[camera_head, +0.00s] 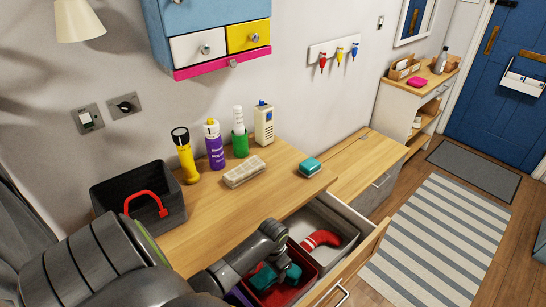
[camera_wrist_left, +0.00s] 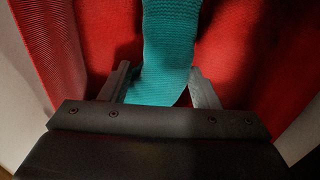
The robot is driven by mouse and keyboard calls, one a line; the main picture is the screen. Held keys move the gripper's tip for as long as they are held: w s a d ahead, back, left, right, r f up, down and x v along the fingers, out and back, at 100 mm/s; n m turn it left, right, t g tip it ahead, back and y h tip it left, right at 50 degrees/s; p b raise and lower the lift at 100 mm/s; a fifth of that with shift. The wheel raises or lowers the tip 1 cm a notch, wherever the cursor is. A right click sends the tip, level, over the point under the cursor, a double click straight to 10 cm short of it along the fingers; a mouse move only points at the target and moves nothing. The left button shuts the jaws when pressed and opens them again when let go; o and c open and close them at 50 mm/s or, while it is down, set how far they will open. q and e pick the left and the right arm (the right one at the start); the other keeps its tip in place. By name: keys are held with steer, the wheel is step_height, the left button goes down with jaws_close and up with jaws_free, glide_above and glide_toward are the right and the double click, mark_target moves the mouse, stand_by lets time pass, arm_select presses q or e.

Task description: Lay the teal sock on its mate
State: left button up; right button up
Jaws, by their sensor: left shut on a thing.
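My left gripper (camera_head: 277,268) reaches down into the red bin (camera_head: 301,290) in the open drawer. It is shut on a teal sock (camera_head: 263,278). In the left wrist view the knitted teal sock (camera_wrist_left: 168,45) sits between the two fingers (camera_wrist_left: 160,88), with the red bin around it. The arm hides part of the bin, and I cannot tell whether the sock touches its floor. I cannot make out a separate second teal sock. My right gripper is out of view.
A red sock (camera_head: 320,239) lies in the drawer's pale compartment (camera_head: 340,228). The drawer front (camera_head: 350,265) juts over the floor.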

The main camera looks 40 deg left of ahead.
arm_select(q)
steer(key=shift+f, duration=0.45)
steer(key=o, duration=1)
steer(key=shift+c, duration=0.2)
steer(key=shift+r, duration=0.15)
step_height(320, 180, up, 13)
steer(key=shift+p, duration=0.35)
steer(key=shift+f, duration=0.2)
